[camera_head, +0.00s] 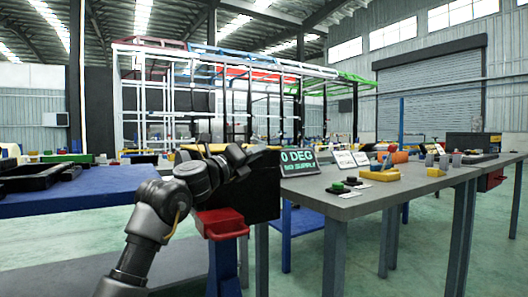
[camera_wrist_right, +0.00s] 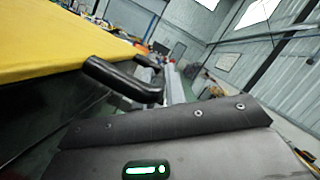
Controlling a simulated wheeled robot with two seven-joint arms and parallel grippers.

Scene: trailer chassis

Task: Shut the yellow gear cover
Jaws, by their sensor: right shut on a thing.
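The yellow gear cover (camera_wrist_right: 60,45) fills the upper left of the right wrist view as a broad flat panel. In the head view, a thin yellow strip of it (camera_head: 215,147) shows behind my right arm, above a dark box (camera_head: 258,192). My right gripper (camera_head: 252,154) is at the right end of this strip, shut on the cover. In the wrist view a black bar-like part (camera_wrist_right: 125,82) lies at the cover's edge. I cannot tell exactly where the jaws touch it. My left gripper is not in view.
A grey table (camera_head: 375,205) with signs and small parts stands to the right. A blue table (camera_head: 90,195) with black parts is at the left. Green floor is open at the lower right.

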